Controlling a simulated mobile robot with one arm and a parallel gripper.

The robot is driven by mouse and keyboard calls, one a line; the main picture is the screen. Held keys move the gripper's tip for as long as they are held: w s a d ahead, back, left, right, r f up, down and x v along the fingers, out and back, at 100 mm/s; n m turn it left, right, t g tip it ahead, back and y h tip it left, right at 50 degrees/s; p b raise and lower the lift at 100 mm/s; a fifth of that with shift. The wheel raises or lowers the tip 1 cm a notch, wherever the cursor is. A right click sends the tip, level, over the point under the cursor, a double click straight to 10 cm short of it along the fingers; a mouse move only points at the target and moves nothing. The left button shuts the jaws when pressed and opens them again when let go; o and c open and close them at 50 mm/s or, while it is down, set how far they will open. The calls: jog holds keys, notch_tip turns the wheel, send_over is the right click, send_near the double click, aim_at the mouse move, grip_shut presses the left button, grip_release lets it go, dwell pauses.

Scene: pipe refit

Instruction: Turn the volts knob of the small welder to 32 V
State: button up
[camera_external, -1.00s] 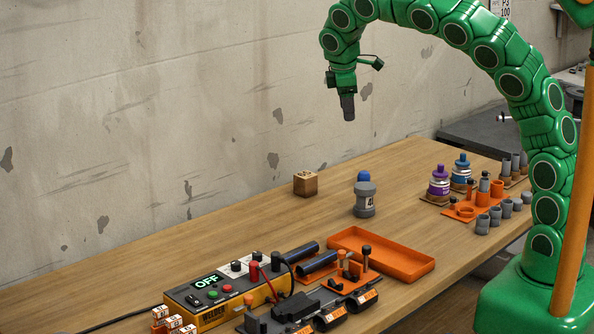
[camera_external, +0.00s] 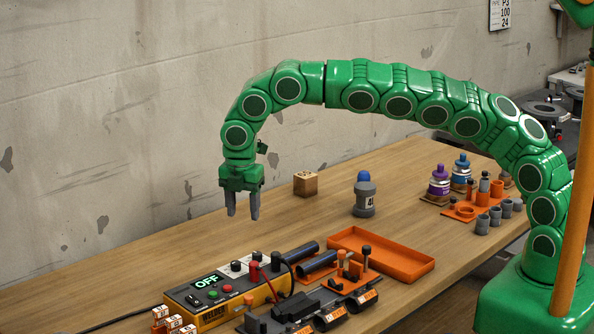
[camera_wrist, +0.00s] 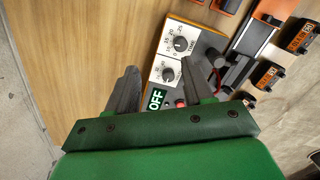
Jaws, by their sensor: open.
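The small welder (camera_external: 236,303) is a yellow box with a grey top panel at the front left of the bench; its green display reads OFF. Two black knobs on white dials sit beside the display: one nearer it (camera_external: 236,265) and one farther (camera_external: 256,256). In the wrist view they are the lower knob (camera_wrist: 168,74) and the upper knob (camera_wrist: 181,44). The labels are too small to tell which is volts. My gripper (camera_external: 243,216) is open and empty, pointing down above the welder and apart from it. In the wrist view its fingers (camera_wrist: 158,76) flank the lower dial.
Red and black plugs with cables (camera_external: 275,262) rise beside the knobs. An orange tray (camera_external: 400,272), dark cylinders (camera_external: 318,262) and black clamps lie to the right. A wooden block (camera_external: 305,183) and a grey bottle with a blue cap (camera_external: 364,195) stand farther back. The bench behind the welder is clear.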

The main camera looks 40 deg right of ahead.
aim_at(236, 262)
jog(key=s+a+f, duration=0.1)
jog(key=a, duration=0.1)
jog(key=s+a+n, duration=0.1)
jog(key=a, duration=0.1)
jog(key=s+a+f+n, duration=0.1)
jog(key=shift+s+a+f+y, duration=0.15)
jog(key=shift+a+f+y, duration=0.15)
jog(key=shift+a+f, duration=0.1)
jog(key=shift+f, duration=3.7)
jog(key=shift+c, duration=0.4)
grip_shut()
